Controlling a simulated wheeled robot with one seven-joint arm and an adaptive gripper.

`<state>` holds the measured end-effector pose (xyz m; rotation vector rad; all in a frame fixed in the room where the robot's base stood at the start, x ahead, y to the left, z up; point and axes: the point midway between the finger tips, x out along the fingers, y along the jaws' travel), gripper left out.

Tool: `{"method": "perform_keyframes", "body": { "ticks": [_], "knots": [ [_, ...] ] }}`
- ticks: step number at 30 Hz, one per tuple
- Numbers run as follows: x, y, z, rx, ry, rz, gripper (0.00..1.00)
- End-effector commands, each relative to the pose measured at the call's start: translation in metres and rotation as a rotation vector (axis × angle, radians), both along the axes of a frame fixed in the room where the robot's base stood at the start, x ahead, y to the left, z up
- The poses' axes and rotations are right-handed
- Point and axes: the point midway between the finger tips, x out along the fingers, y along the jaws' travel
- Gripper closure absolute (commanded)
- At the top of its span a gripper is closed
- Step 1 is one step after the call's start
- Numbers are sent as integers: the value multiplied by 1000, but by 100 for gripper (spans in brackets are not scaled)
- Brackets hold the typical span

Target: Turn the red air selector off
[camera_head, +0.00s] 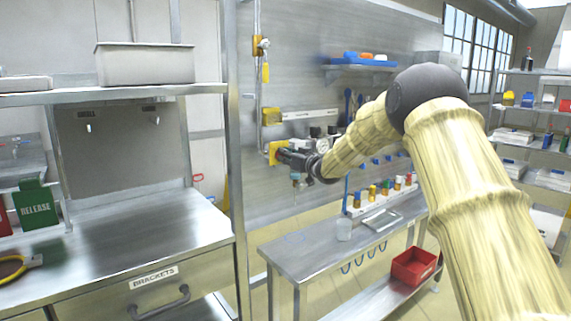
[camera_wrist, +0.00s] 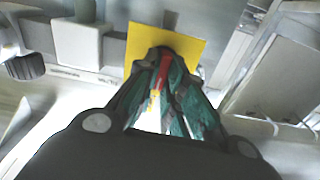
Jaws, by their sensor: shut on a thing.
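My gripper (camera_head: 285,156) is at a yellow plate (camera_head: 270,148) on the metal wall panel, left of the picture's middle. The red selector is hidden behind my gripper in the head view. In the wrist view, a narrow red piece (camera_wrist: 163,72), which looks like the selector's handle, shows between the green-padded fingers of my gripper (camera_wrist: 167,62). The fingers are closed in on it, in front of the yellow plate (camera_wrist: 193,47). A small yellow bit shows below the red piece. I cannot read the selector's position or any marking on the plate.
Another yellow fitting (camera_head: 271,116) sits just above on the wall, beside a vertical pipe. A steel counter (camera_head: 130,245) lies left.

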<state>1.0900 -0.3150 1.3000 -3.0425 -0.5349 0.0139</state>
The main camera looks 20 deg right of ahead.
Motion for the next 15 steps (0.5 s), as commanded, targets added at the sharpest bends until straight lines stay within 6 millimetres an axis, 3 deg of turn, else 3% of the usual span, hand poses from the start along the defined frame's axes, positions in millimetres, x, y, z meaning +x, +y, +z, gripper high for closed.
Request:
{"method": "perform_keyframes", "body": {
  "ticks": [15],
  "knots": [
    [-1,3,-6,-458,-164,0,100]
  ]
}}
